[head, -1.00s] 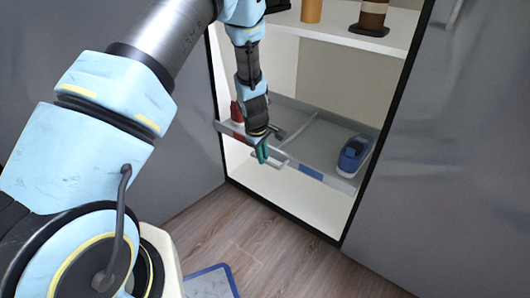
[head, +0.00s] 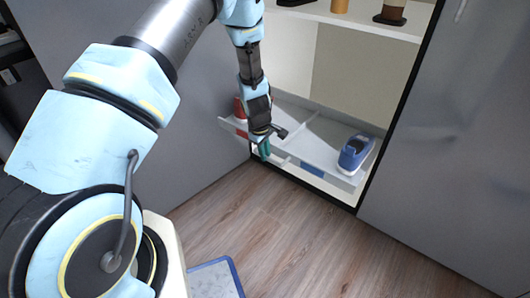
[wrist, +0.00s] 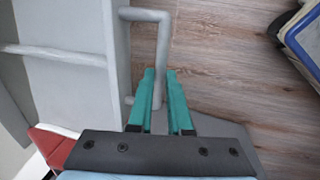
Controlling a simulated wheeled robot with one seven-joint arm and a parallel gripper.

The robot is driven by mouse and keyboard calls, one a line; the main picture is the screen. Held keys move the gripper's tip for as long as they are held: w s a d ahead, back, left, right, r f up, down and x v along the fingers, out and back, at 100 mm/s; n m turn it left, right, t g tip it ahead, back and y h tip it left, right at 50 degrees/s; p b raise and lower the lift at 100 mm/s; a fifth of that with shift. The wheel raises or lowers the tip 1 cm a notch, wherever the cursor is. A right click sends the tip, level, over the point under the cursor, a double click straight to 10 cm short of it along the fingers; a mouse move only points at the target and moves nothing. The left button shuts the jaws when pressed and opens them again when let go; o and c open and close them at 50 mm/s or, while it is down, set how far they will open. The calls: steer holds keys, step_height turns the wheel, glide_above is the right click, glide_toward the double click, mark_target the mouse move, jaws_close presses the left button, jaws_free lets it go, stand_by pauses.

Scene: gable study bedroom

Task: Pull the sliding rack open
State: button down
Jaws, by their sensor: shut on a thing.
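The grey sliding rack (head: 320,130) sits low in an open cabinet, its front now standing out past the cabinet's front edge. It also shows in the wrist view (wrist: 60,75). A grey bar handle (wrist: 150,15) is on its front wall. My gripper (head: 264,153) is at this handle; in the wrist view its teal fingers (wrist: 159,76) are on both sides of the bar, shut on it.
A shelf (head: 345,20) with several items is above the rack. Grey panels (head: 450,150) flank the opening. A blue-rimmed mat or tray (head: 236,277) lies on the wooden floor in front. The floor (head: 290,225) right of it is clear.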

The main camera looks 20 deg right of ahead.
steer(key=c, duration=0.8)
jaws_free()
steer(key=shift+c, duration=0.2)
step_height(320, 180, up, 11)
steer(key=s+a+p, duration=0.1)
steer(key=a+p, duration=0.1)
steer(key=shift+f, duration=0.2)
